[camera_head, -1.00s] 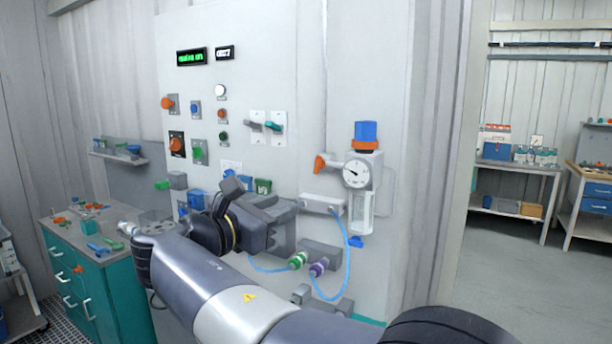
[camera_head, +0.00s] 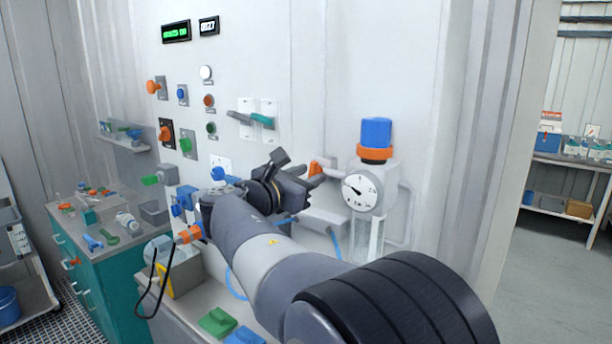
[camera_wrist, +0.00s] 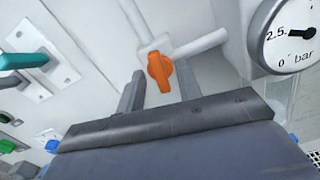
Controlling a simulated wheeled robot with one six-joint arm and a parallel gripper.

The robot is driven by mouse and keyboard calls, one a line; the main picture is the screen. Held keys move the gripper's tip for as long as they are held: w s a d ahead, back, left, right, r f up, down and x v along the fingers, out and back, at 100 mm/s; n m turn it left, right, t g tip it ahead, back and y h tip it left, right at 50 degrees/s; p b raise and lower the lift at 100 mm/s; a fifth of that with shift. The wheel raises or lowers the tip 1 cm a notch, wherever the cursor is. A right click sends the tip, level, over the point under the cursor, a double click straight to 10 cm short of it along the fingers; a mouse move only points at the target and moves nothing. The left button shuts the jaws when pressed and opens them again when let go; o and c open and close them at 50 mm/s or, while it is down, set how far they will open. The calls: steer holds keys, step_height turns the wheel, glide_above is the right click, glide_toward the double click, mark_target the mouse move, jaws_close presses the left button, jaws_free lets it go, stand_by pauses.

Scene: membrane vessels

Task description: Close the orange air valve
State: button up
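The orange air valve handle (camera_wrist: 160,72) shows in the wrist view, on a white fitting joined to a pale pipe beside the gauge. In the head view the orange handle (camera_head: 316,168) shows just left of the gauge, partly behind my gripper. My gripper (camera_wrist: 160,88) is open, with one finger on each side of the handle in the wrist view. I cannot tell whether either finger touches it. The pressure gauge (camera_head: 361,191) is on the regulator, under a blue knob (camera_head: 376,132) with an orange ring. It also shows in the wrist view (camera_wrist: 288,35).
A teal lever (camera_head: 262,121) and a grey lever (camera_head: 240,117) are on the wall panel left of the valve. A grey block (camera_head: 322,220) with blue tubing is below my gripper. A teal cabinet (camera_head: 105,285) stands at left.

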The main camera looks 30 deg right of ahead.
jaws_close()
stand_by(0.5)
steer(key=shift+f+m+b, duration=0.1)
steer(key=shift+m+b, duration=6.5)
steer(key=shift+m, duration=1.3)
